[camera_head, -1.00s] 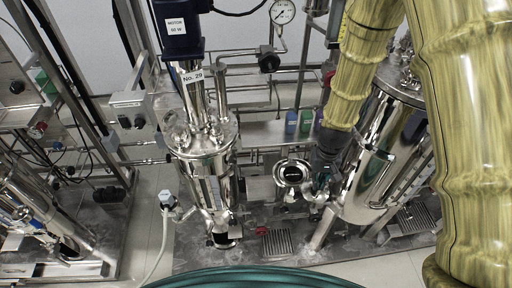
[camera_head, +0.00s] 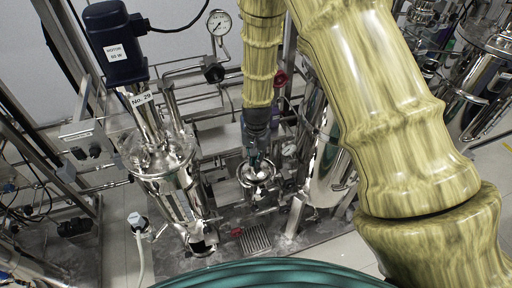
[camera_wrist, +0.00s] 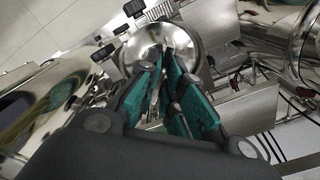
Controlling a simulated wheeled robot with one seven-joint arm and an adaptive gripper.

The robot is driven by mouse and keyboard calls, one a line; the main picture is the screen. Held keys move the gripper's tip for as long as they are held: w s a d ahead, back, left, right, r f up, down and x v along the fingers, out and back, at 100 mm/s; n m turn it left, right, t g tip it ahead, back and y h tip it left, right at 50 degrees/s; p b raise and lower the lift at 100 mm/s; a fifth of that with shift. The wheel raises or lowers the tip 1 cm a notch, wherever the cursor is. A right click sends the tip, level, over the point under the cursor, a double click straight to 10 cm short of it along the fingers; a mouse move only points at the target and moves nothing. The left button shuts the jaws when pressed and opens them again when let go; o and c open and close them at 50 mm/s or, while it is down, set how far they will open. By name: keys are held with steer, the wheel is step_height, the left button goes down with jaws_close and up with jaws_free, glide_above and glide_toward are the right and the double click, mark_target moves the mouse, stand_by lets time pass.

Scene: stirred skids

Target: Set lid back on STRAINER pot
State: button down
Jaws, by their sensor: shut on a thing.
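The small steel strainer pot (camera_head: 258,182) stands low between the two tall vessels in the head view. My gripper (camera_head: 255,158) points down right over it. In the wrist view my gripper's teal fingers (camera_wrist: 167,52) close together over a round, shiny steel disc, which looks like the lid (camera_wrist: 190,42). The fingers are shut on the lid's middle; the grip itself is partly hidden by them. The pot's rim is mostly covered from above, and I cannot tell whether the lid touches it.
A tall steel vessel with a blue motor (camera_head: 117,50) stands left, labelled No. 29. Another steel vessel (camera_head: 326,165) stands close on the right, partly behind my arm. A pressure gauge (camera_head: 219,22) and pipes are behind. A floor grating (camera_head: 256,240) lies in front.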

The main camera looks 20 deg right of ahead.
steer(key=w+m, duration=0.1)
steer(key=w+r+m+p, duration=0.1)
steer(key=m, duration=0.1)
steer(key=shift+d+r, duration=0.1)
steer(key=shift+d, duration=0.2)
steer(key=shift+f+b, duration=1.2)
steer(key=shift+f, duration=0.55)
steer(key=shift+f+b, duration=0.35)
steer(key=shift+f, duration=1.15)
stand_by(2.7)
steer(key=shift+s, duration=0.1)
steer(key=c, duration=1.5)
jaws_free()
